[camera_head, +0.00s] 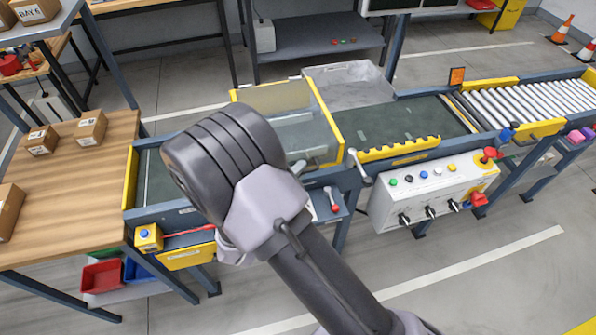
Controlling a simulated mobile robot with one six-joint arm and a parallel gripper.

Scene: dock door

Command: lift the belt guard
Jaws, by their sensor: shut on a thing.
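The belt guard (290,98) is a clear, box-like cover with a yellow frame. It stands over the left-middle part of the dark conveyor belt (410,122). My arm crosses in front of it and hides its lower left part.
A white control box (432,190) with knobs and a red button stands front right. A lever (358,168) is close right of the guard. Rollers (535,102) lie at the right. A wooden table (75,190) with boxes stands left. The front floor is clear.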

